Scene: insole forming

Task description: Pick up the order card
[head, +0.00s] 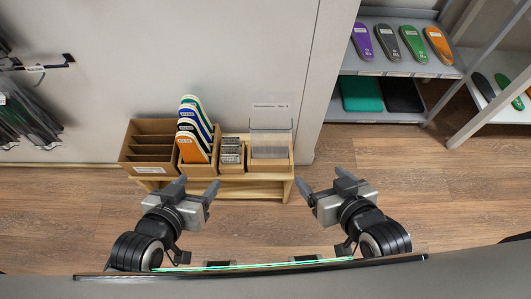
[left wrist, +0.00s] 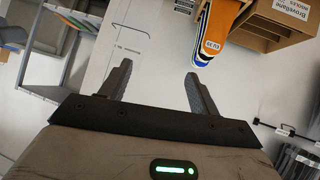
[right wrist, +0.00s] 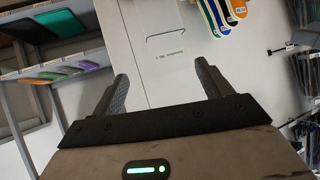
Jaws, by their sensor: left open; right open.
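No single order card can be told apart with certainty. A stack of small printed cards or packets (head: 231,151) stands in a narrow compartment on the wooden stand (head: 250,188). To its right is a clear upright panel or holder (head: 270,144) in a wooden box; its contents are unclear. A clear-edged panel also shows in the right wrist view (right wrist: 165,48). My left gripper (head: 197,184) is open and empty, in front of the stand's left part. My right gripper (head: 321,178) is open and empty, to the right of the stand's front corner. Neither touches anything.
A cardboard box with empty slots (head: 152,150) and a bin of upright insoles (head: 194,135) stand left of the cards. A grey shelf (head: 400,68) holds colored insoles at right. Dark items hang at far left (head: 30,120). Wooden floor (head: 440,180) is open at right.

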